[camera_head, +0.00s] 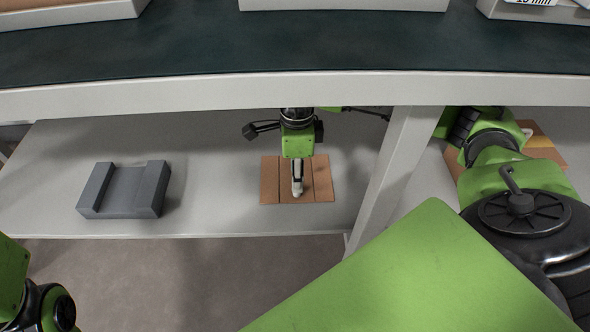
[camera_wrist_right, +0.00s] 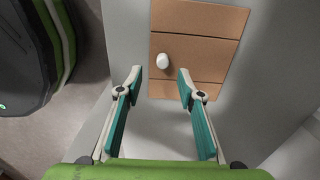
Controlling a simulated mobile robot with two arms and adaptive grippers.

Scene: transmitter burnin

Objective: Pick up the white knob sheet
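The white knob sheet (camera_head: 321,182) is a flat brown panelled sheet on the lower shelf, under the bench top. In the right wrist view the sheet (camera_wrist_right: 196,54) lies beyond my fingertips, with its white knob (camera_wrist_right: 163,61) standing up from it. My right gripper (camera_head: 297,190) reaches down over the sheet. In the right wrist view my gripper (camera_wrist_right: 160,74) is open, its fingers on either side of the knob's line and nothing held. In the head view the finger hides the knob. My left gripper is out of view; only part of the left arm shows at bottom left.
A grey notched block (camera_head: 125,190) sits left on the shelf (camera_head: 220,160). A white post (camera_head: 393,165) stands right of the sheet. Another brown sheet (camera_head: 558,156) with a yellow part lies beyond the post, partly behind my arm. The bench top (camera_head: 300,50) overhangs the shelf.

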